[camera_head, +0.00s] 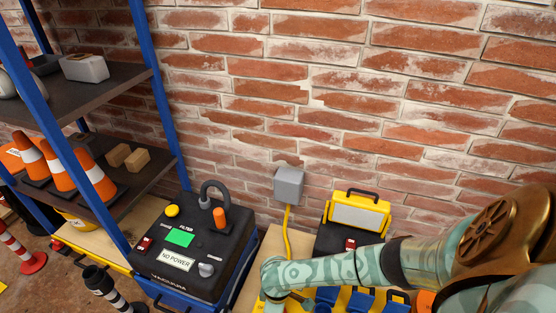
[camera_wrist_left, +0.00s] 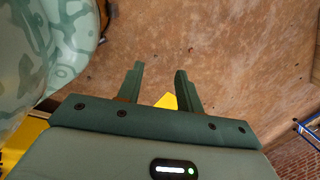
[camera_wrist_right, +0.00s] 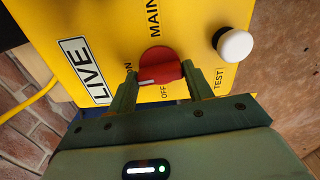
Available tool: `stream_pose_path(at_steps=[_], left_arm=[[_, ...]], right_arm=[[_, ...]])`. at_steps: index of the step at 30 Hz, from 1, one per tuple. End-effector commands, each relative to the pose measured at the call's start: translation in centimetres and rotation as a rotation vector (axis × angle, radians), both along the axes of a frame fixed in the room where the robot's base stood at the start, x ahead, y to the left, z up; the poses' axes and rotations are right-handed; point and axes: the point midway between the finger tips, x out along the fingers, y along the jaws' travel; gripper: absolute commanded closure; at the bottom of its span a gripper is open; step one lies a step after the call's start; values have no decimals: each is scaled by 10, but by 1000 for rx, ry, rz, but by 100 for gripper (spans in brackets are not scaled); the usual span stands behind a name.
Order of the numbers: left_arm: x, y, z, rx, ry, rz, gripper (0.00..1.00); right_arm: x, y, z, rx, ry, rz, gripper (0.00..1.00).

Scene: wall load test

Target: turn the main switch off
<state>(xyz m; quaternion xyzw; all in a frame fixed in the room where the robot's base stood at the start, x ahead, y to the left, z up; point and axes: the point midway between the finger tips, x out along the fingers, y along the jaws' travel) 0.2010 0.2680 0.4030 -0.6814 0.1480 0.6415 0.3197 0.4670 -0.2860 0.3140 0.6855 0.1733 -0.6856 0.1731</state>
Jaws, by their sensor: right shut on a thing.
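The main switch is a red rotary knob (camera_wrist_right: 160,68) on a yellow box (camera_wrist_right: 110,35) in the right wrist view. My right gripper (camera_wrist_right: 159,72) is shut on it, one finger on each side. The knob's white mark points to picture left, between the partly hidden ON label and the OFF label (camera_wrist_right: 164,92). A plate on the box reads LIVE (camera_wrist_right: 84,70). My left gripper (camera_wrist_left: 160,69) is open and empty above the brown floor. In the head view my right forearm reaches down to the bottom centre; its fingers and the knob are hidden there.
A white TEST button (camera_wrist_right: 235,45) is beside the knob. A black vacuum unit (camera_head: 188,287) has a NO POWER plate (camera_head: 175,260). A grey wall box (camera_head: 288,185) has a yellow cable (camera_head: 286,225). A shelf with cones (camera_head: 95,180) stands left; a yellow-framed lamp (camera_head: 357,214) stands right.

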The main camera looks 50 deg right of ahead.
Motion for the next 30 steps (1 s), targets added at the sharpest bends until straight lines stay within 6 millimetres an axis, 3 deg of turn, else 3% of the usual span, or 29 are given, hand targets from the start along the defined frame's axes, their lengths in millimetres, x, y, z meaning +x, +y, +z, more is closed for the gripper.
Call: stream_pose_path(at_steps=[10,18,30], left_arm=[[-18,25,-3,78,78,-18,64],[-38,19,-28,40,103,0,64],[-49,16,-38,22,114,11,64]], right_arm=[[0,-1,2,-3,-1,289,72],[0,0,1,-1,0,546,72],[0,-1,0,-2,1,926,72]])
